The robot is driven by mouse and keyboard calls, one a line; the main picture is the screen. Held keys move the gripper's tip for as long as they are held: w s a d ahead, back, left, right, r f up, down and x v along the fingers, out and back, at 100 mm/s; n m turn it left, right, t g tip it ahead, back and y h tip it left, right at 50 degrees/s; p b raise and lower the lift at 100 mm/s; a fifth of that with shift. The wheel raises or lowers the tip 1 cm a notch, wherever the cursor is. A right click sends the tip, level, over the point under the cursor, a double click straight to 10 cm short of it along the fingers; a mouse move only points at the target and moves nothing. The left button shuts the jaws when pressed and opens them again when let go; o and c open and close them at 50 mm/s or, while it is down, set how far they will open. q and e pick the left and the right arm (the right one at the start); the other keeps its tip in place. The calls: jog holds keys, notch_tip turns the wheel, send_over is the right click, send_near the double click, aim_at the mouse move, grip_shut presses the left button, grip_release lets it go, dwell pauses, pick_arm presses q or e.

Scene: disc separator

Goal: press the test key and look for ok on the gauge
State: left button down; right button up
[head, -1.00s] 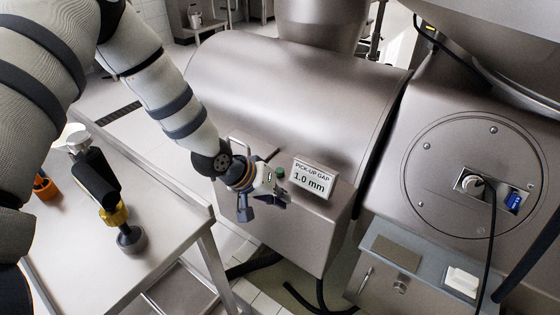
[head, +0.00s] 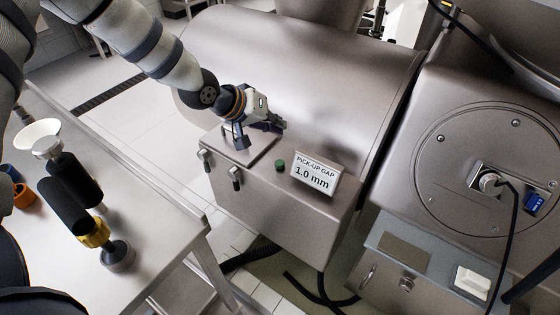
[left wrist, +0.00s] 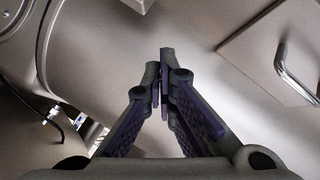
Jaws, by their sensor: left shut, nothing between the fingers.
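The gauge (head: 316,176) is a white plate on the metal box, reading "PICK-UP GAP 1.0 mm"; I see no "ok" on it. A small green key (head: 280,165) sits on the box top just left of the gauge and is uncovered. My left gripper (head: 278,124) is shut and empty. In the head view it is beyond the green key, over the back of the box near the drum, apart from the key. Its closed fingers fill the middle of the left wrist view (left wrist: 164,75), where neither key nor gauge shows. My right gripper is not in view.
A plate with a bar handle (left wrist: 295,75) is at the right of the left wrist view. Latches (head: 236,178) hang on the box's front. A big steel drum (head: 300,75) stands behind. A bench (head: 150,225) at left holds several tools. A cable hangs from the round cover (head: 455,190).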

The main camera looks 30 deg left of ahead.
pick_arm(q)
jog(key=b, duration=0.2)
send_over(277, 161)
notch_tip(277, 161, down, 6)
jog(key=shift+s+f, duration=0.1)
jog(key=shift+f, duration=0.95)
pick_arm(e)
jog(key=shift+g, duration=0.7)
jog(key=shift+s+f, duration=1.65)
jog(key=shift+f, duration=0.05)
pick_arm(q)
jog(key=shift+f+b, duration=0.35)
jog(key=shift+f, duration=0.05)
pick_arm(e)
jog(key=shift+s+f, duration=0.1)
pick_arm(q)
jog(key=shift+f, duration=0.45)
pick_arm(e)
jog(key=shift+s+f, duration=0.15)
pick_arm(q)
jog(key=shift+r, duration=0.1)
jog(key=shift+r+p, duration=0.3)
jog(key=shift+r, duration=0.55)
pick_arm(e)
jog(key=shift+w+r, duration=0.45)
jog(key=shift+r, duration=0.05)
